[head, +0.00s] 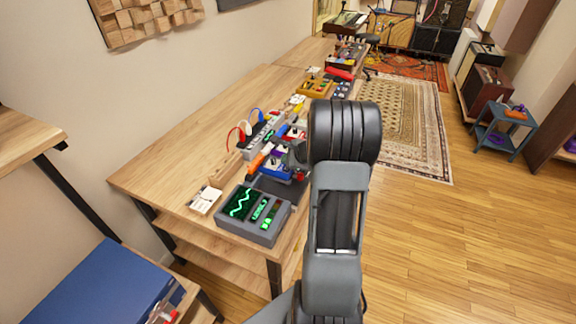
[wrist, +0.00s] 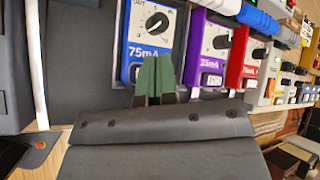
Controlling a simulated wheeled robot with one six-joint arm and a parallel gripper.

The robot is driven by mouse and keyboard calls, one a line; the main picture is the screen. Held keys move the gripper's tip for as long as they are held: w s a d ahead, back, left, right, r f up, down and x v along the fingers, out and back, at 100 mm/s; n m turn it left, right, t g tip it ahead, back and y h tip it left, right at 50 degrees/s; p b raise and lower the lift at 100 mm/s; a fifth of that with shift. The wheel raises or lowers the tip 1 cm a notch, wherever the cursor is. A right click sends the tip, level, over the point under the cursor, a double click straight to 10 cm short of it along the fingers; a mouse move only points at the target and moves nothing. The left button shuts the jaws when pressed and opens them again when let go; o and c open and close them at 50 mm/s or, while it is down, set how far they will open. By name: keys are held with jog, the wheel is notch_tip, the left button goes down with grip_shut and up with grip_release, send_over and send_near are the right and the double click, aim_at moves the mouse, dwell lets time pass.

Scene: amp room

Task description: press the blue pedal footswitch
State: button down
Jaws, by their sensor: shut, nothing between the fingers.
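The blue pedal (wrist: 152,42) shows in the wrist view at upper middle, with a round black-and-white knob (wrist: 157,22) and a "75mA" label. In the head view the blue pedal (head: 274,168) lies on the workbench, partly covered by my arm. My gripper (wrist: 156,60) has green fingertips close together, shut and empty, over the lower part of the blue pedal. They cover much of its footswitch area; only a pale bit shows at their left. I cannot tell whether they touch it.
A purple pedal (wrist: 209,40) and a red pedal (wrist: 248,55) stand right of the blue one. In the head view a grey box with green screens (head: 250,215) sits at the bench's near end. Several more devices and cables line the bench (head: 185,140). Open wooden floor lies right.

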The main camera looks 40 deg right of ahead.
jog(key=shift+r, duration=0.15)
jog(key=shift+r+p, duration=1.9)
jog(key=shift+r, duration=0.55)
